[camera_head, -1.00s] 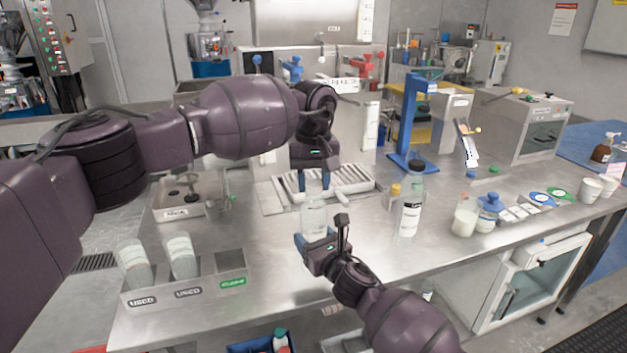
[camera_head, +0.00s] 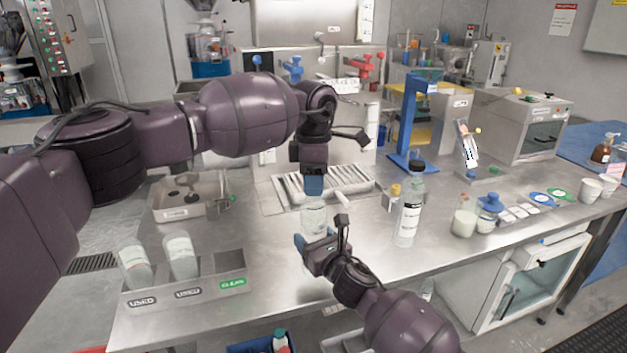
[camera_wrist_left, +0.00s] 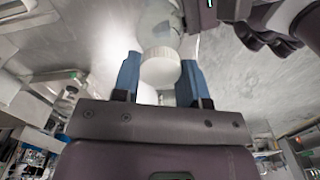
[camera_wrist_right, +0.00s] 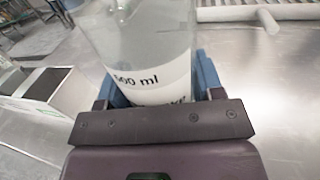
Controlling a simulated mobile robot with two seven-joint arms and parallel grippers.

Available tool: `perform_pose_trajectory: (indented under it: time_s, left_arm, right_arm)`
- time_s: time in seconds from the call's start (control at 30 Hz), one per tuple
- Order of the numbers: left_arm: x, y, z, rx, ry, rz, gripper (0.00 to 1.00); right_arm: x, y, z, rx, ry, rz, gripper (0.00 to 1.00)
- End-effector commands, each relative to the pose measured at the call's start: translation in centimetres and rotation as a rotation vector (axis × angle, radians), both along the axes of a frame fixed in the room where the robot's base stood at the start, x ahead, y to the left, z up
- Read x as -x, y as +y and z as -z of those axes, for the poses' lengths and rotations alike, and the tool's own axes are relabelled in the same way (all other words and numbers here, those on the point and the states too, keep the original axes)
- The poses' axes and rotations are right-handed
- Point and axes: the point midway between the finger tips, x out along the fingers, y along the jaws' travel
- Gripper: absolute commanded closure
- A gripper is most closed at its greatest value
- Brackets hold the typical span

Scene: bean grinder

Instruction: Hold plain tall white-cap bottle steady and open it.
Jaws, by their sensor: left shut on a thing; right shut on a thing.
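The plain white-cap bottle (camera_head: 314,218) is clear and stands upright in the head view, just above the counter's near part. My right gripper (camera_head: 318,241) is shut around its body from the near side. The right wrist view shows the bottle's clear wall (camera_wrist_right: 140,40) with a "500 ml" label between the blue fingers. My left gripper (camera_head: 314,186) points straight down from above and is shut on the white cap (camera_wrist_left: 160,67). The cap sits at the bottle's top, between the blue fingers in the left wrist view. Whether it is loosened cannot be told.
A labelled clear bottle with a dark cap (camera_head: 409,208) stands to the right. A rack (camera_head: 190,289) with USED and CLEAN slots stands front left. A blue stand (camera_head: 410,125) is behind right. Bare counter lies left of the bottle.

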Motion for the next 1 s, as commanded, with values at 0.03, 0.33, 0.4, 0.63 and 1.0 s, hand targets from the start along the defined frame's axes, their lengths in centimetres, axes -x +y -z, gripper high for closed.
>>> perform_pose_trajectory:
  time_s: [0.03, 0.33, 0.4, 0.63, 1.0]
  left_arm:
    - [0.01, 0.00, -0.03, 0.000, 0.000, -0.065, 0.89]
    - [0.02, -0.02, -0.04, 0.000, 0.001, -0.504, 0.89]
    - [0.02, -0.02, -0.03, -0.001, 0.001, -0.607, 0.89]
    - [0.00, -0.01, -0.04, -0.001, 0.001, -0.943, 0.89]
    - [-0.02, -0.02, -0.09, 0.000, 0.000, -1.486, 0.90]
  right_arm:
    - [-0.03, -0.05, 0.02, 0.000, 0.001, 0.001, 1.00]
    - [-0.03, -0.06, 0.03, 0.000, 0.001, 0.002, 1.00]
    - [-0.03, -0.06, 0.03, 0.000, 0.001, 0.002, 1.00]
    - [-0.03, -0.06, 0.03, 0.000, 0.001, 0.002, 1.00]
    - [-0.03, -0.05, 0.03, 0.000, 0.001, 0.001, 1.00]
